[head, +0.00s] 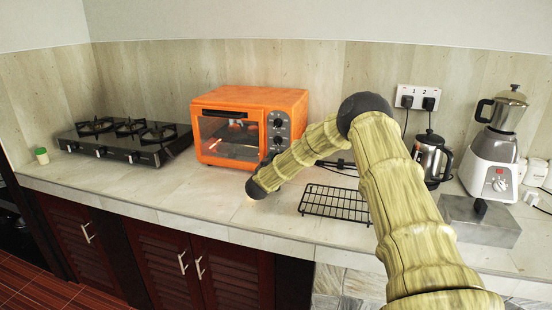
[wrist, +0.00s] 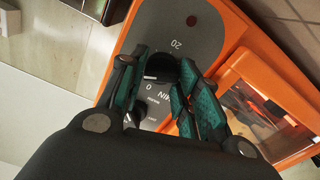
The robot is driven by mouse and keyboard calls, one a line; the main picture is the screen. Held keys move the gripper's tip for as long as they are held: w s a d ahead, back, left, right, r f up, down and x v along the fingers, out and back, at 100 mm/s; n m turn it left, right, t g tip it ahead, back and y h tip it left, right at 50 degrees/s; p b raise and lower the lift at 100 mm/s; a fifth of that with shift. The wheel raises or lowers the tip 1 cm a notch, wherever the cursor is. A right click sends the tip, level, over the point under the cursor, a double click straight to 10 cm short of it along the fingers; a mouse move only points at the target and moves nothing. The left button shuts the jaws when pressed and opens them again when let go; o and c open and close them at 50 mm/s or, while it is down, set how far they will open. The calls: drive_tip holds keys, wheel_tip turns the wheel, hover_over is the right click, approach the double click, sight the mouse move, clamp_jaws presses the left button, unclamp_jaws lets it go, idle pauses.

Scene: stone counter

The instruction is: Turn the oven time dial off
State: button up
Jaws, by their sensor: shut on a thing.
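The orange toaster oven (head: 203,135) stands on the counter with its dial panel on the right of its front. In the wrist view, the black time dial (wrist: 161,68) lies between my fingers, on a grey panel (wrist: 196,38) marked 20, 0 and MIN. My gripper (wrist: 166,76) is shut on this dial, with a teal-padded finger on each side. The dial's pointer direction is hard to tell. In the head view, my wrist is in front of the lower part of the panel. The upper dials (head: 278,123) show there, while the held dial is hidden.
A black wire rack (head: 336,203) lies on the counter right of the oven, near my forearm. A gas stove (head: 128,139) is to the left. The counter before the oven is clear.

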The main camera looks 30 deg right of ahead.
drive_tip(key=n+p, duration=0.1)
drive_tip(key=n, duration=0.5)
drive_tip(key=n+p, duration=0.2)
drive_tip(key=n, duration=0.3)
drive_tip(key=shift+w+a+f+n, duration=0.15)
drive_tip(key=shift+a+n, duration=0.05)
drive_tip(key=shift+n, duration=0.2)
drive_tip(key=shift+f+n+b, duration=0.1)
drive_tip(key=shift+n+b, duration=0.2)
drive_tip(key=shift+n, duration=1.4)
drive_tip(key=o, duration=1)
drive_tip(key=shift+d, duration=0.1)
drive_tip(key=v, duration=1.2)
